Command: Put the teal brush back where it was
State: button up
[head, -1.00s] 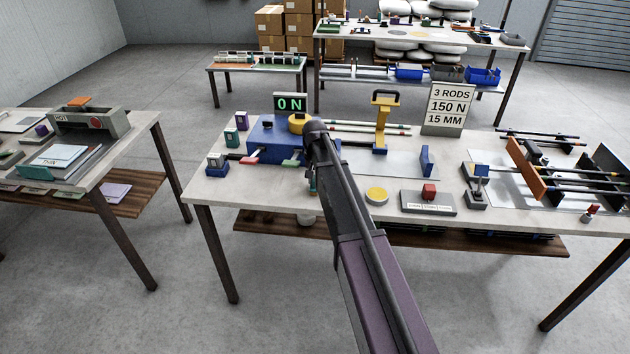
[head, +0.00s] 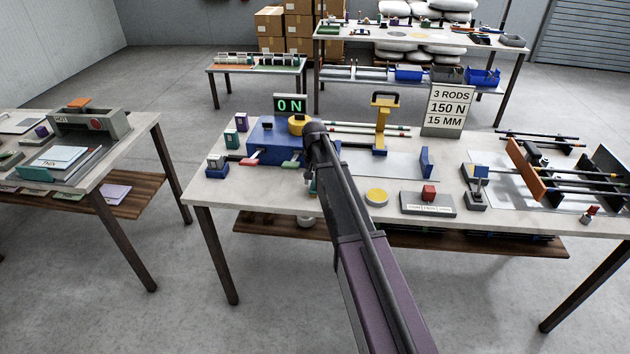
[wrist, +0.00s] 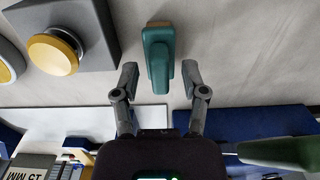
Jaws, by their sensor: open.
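In the wrist view the teal brush (wrist: 158,58), a teal block with a raised narrow handle, rests on the pale table top. My gripper (wrist: 160,75) is open, with one finger on each side of the brush's near end. Clear gaps show between the fingers and the brush, and nothing is held. In the head view my arm hides most of the gripper and the brush beside the blue machine (head: 272,142).
A grey block with a yellow button (wrist: 53,53) lies left of the brush in the wrist view. A green lever (wrist: 283,152) is at lower right. The head view shows a yellow disc (head: 376,196), a grey box with a red button (head: 428,202) and a sign (head: 448,108).

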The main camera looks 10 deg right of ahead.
notch_tip(320, 180, up, 12)
jog(key=p, duration=1.1)
jog(key=shift+p, duration=0.3)
jog(key=shift+s, duration=0.15)
dwell(0.3)
jog(key=s+n, duration=0.3)
jog(key=s, duration=2.6)
jog(key=shift+n, duration=0.3)
jog(key=shift+w+d, duration=0.1)
